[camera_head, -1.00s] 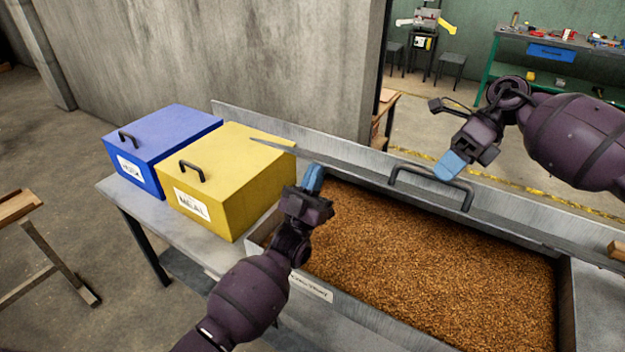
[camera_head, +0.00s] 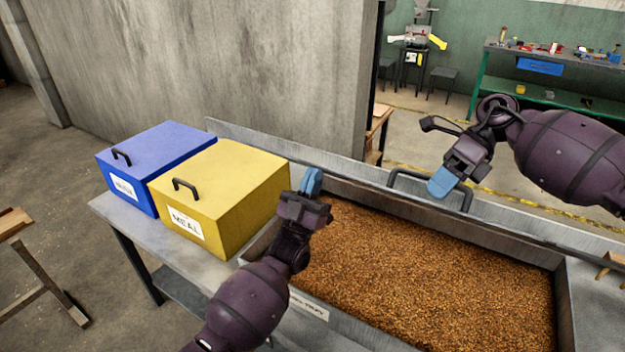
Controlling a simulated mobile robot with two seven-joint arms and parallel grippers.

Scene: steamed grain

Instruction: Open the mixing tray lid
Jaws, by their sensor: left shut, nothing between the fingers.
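The mixing tray (camera_head: 318,312) is a long metal trough full of brown grain (camera_head: 430,270). Its top is uncovered, and the metal lid stands raised along the back edge, seen nearly edge-on. The lid's black handle (camera_head: 467,198) shows behind my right gripper (camera_head: 439,186). The blue fingertips of that gripper overlap the handle in the picture; I cannot tell if they touch it or how far apart they are. My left gripper (camera_head: 312,180) is shut and empty above the tray's left end, beside the yellow box.
A yellow box (camera_head: 235,185) labelled MEAL and a blue box (camera_head: 165,150) stand on the bench left of the tray. A concrete wall (camera_head: 270,70) rises behind them. A workbench (camera_head: 545,85) with tools stands at the back right.

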